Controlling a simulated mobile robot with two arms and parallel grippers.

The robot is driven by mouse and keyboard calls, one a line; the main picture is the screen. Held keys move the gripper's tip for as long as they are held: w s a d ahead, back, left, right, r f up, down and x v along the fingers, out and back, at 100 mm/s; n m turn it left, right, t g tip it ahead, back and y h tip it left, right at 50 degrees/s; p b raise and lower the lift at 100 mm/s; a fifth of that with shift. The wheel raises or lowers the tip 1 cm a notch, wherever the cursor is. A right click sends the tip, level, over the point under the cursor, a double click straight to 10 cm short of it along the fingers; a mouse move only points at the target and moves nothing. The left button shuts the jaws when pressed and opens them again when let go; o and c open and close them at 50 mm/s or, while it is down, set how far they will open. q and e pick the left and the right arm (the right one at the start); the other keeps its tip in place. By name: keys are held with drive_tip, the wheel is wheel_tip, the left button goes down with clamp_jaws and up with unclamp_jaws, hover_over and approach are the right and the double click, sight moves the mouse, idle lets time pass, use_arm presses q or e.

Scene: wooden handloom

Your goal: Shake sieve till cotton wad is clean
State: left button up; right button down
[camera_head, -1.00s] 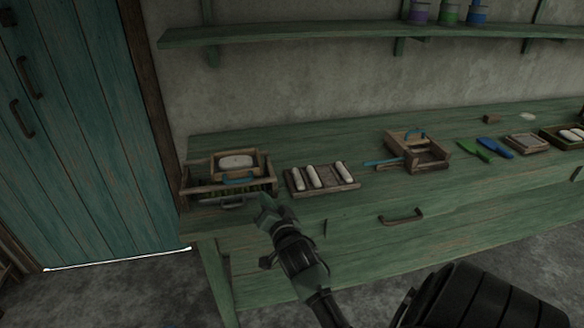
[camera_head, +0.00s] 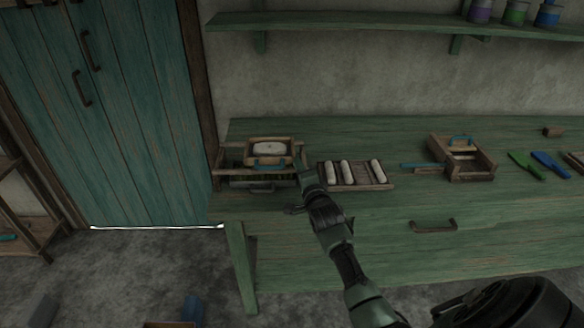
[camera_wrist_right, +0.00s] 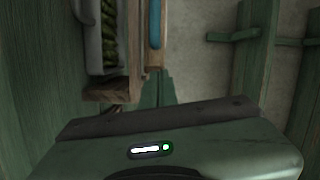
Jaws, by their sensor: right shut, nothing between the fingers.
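The sieve (camera_head: 285,150), a small wooden frame with a blue handle (camera_head: 268,164), sits on a wooden rack (camera_head: 232,172) at the left end of the green bench. The white cotton wad (camera_head: 268,148) lies in it; I cannot tell how clean it is. My right gripper (camera_head: 307,178) is shut and empty, just right of the sieve's front corner, and does not hold it. In the right wrist view a blue handle (camera_wrist_right: 154,25) shows upright beyond my fingertips (camera_wrist_right: 158,88). My left gripper is out of view.
Right of the rack, a wooden tray (camera_head: 388,185) holds 3 white rolls. Farther right are a wooden box with a blue handle (camera_head: 470,165) and green and blue tools (camera_head: 548,163). A drawer handle (camera_head: 433,225) juts from the bench front.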

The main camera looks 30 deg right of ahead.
sight(270, 168)
drive_tip(key=shift+w+a, duration=0.4)
drive_tip(key=shift+a, duration=0.45)
drive_tip(key=shift+w+a, duration=0.1)
drive_tip(key=shift+a, duration=0.05)
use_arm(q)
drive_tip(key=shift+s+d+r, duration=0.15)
use_arm(e)
drive_tip(key=shift+f, duration=0.1)
drive_tip(key=shift+w+a, duration=0.2)
drive_tip(key=shift+a, duration=0.05)
drive_tip(key=w+a, duration=0.2)
drive_tip(key=a, duration=0.1)
drive_tip(key=w+a+b, duration=0.1)
drive_tip(key=a, duration=0.1)
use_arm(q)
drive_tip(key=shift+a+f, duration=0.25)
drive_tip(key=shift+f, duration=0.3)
use_arm(e)
drive_tip(key=shift+d, duration=0.1)
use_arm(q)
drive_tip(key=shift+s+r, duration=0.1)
use_arm(e)
drive_tip(key=shift+s+d, duration=0.1)
drive_tip(key=shift+d, duration=0.05)
